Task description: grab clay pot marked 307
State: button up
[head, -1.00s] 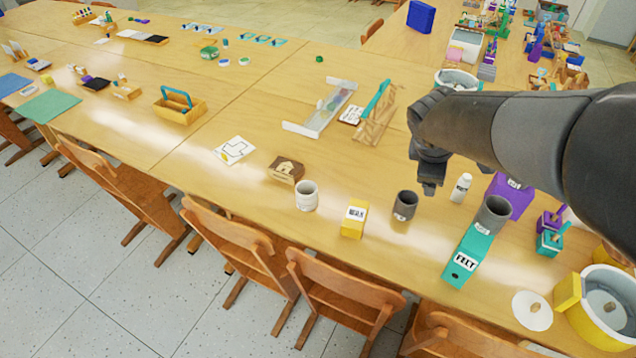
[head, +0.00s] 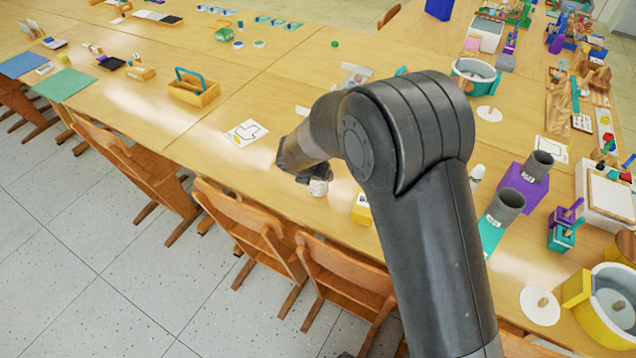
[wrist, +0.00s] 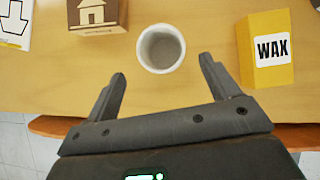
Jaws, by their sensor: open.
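A white pot (wrist: 161,48) with a grey inside stands upright on the table, just beyond and between my fingertips in the wrist view. My gripper (wrist: 163,67) is open and empty, with its fingers apart and not touching the pot. In the head view my gripper (head: 316,173) is over the same white pot (head: 319,188), partly covering it. Two grey pots with small labels stand at the right, one on a turquoise box (head: 503,207) and one on a purple box (head: 538,166). I cannot read 307 on any pot.
The table's front edge and wooden chairs (head: 240,228) lie on the near side.

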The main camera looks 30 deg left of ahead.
jog(key=x, duration=0.9)
jog(key=shift+w+d+f, duration=0.1)
jog(key=shift+w+f, duration=0.05)
jog(key=shift+f, duration=0.05)
jog(key=c, duration=1.1)
jog(key=shift+r, duration=0.15)
